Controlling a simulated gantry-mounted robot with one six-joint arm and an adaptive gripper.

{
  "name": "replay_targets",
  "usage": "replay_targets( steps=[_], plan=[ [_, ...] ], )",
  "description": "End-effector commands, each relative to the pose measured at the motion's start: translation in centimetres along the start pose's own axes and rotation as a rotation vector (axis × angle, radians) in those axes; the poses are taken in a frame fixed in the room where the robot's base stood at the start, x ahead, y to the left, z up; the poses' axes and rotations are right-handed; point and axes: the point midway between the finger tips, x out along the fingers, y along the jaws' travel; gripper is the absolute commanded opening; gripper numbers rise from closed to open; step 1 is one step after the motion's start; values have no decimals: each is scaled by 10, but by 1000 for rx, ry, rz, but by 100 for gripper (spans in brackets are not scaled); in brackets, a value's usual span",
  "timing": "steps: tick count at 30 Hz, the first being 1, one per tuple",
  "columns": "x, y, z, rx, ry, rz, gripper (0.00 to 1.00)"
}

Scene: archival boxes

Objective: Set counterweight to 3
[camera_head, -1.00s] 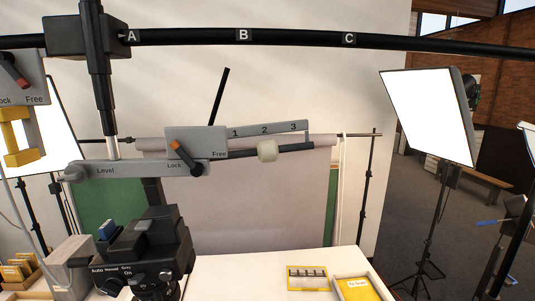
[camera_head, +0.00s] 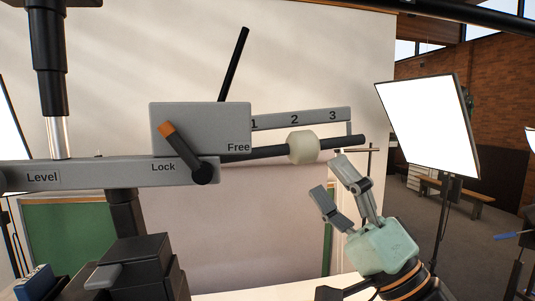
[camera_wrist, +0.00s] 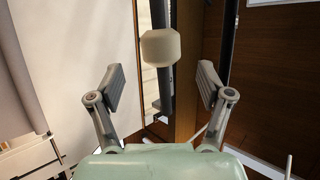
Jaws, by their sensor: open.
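The cream counterweight (camera_head: 303,147) sits around the black rod (camera_head: 345,142) of the balance arm. It is below the numbered grey scale (camera_head: 312,117), just right of the 2 and left of the 3. My pale green gripper (camera_head: 333,180) is below and right of the counterweight, its two grey fingers spread and empty, pointing up and left. In the wrist view the counterweight (camera_wrist: 160,47) shows beyond and between the open fingertips (camera_wrist: 160,72), with a gap on both sides. No contact is visible.
An orange-tipped lever (camera_head: 182,150) slants between the Lock and Free labels on the grey housing (camera_head: 200,127). A bright light panel (camera_head: 430,125) stands at right. A dark post rises lower left. Open space lies around my gripper.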

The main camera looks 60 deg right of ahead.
Motion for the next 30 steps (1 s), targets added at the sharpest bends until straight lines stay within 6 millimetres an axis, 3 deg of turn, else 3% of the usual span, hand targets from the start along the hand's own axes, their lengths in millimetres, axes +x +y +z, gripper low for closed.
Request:
replay_targets(
  steps=[12,23,30],
  plan=[
    [69,-1,1,0,-2,2,78],
    [77,1,2,-3,-1,3,78],
    [77,1,2,-3,-1,3,40]
  ],
)
